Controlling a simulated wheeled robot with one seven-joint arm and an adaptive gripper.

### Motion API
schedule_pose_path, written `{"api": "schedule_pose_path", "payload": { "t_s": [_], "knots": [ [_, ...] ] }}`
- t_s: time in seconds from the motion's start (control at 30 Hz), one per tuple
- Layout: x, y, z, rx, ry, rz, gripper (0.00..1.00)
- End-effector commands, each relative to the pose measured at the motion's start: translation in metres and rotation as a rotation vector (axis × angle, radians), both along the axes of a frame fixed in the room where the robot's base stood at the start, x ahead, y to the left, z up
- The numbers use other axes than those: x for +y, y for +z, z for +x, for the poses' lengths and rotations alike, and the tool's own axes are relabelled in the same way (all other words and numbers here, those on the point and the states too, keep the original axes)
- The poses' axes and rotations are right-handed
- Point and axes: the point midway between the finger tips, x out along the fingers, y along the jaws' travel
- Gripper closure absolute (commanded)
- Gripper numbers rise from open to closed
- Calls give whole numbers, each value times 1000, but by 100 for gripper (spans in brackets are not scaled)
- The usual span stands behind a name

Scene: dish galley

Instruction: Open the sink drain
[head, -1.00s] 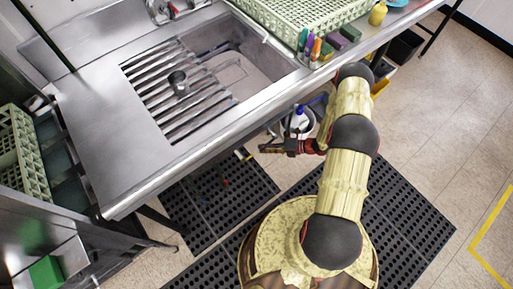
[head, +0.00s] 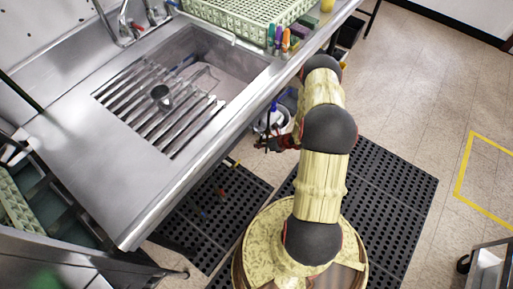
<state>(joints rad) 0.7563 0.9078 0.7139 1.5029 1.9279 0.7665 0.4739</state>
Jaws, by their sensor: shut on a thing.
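The steel sink basin (head: 226,55) is at the upper middle of the head view. A slatted rack (head: 187,115) covers its left part. The drain in the basin floor cannot be made out. My gripper (head: 262,145) is low, just outside the sink's front edge. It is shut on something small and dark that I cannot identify. A small yellow and black piece (head: 232,162) shows just left of it, under the front edge; I cannot tell whether they touch. Most of the space under the sink is hidden.
A white bucket (head: 268,122) stands behind my gripper, with a blue item at it. A green dish rack (head: 245,12) and several coloured bottles (head: 283,38) are at the back.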

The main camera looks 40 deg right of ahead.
Motion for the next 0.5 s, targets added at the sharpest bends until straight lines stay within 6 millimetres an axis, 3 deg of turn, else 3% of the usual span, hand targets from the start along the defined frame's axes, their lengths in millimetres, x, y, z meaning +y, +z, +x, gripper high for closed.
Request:
{"api": "schedule_pose_path", "payload": {
  "t_s": [0.5],
  "knots": [
    [-11,-3,4,-49,-1,-147,100]
  ]
}}
